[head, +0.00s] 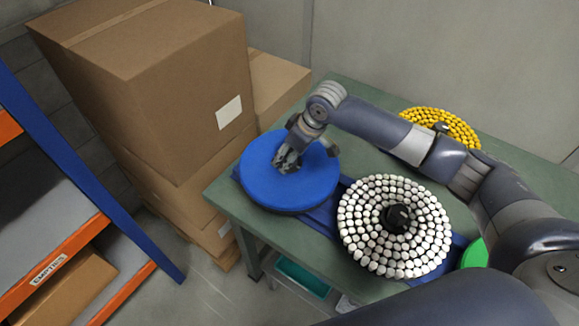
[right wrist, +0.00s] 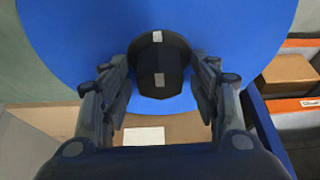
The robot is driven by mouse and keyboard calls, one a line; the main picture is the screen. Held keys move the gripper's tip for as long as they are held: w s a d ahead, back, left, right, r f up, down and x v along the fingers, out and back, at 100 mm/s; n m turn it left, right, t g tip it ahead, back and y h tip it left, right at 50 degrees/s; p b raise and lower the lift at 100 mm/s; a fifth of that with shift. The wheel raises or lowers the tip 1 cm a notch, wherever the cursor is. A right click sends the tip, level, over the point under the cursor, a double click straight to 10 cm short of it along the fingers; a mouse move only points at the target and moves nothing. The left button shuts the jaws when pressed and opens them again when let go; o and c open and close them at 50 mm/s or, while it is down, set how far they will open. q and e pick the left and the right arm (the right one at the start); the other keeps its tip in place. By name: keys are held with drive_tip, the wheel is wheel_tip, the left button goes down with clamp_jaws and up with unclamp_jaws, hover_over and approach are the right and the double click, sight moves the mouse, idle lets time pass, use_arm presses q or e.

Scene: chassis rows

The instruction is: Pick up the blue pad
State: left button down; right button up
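The blue pad (head: 263,190) is a thick round blue disc at the left end of the green table, and it looks level. In the right wrist view the pad (right wrist: 70,45) fills the upper part, with a black knob (right wrist: 162,55) at its middle. My right gripper (head: 288,160) is down at the pad's centre. In the right wrist view its fingers (right wrist: 162,75) stand on both sides of the knob, very close to it. I cannot tell whether they touch it. My left gripper is not in view.
A disc of white pieces (head: 365,240) with a black knob stands right of the pad. A disc of yellow pieces (head: 455,125) is behind my arm, and a green thing (head: 474,254) shows at right. Cardboard boxes (head: 175,80) stand left of the table (head: 225,200), near a blue-and-orange shelf (head: 75,250).

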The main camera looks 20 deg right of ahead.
clamp_jaws()
drive_tip(key=shift+w+r, duration=0.1)
drive_tip(key=shift+r, duration=0.1)
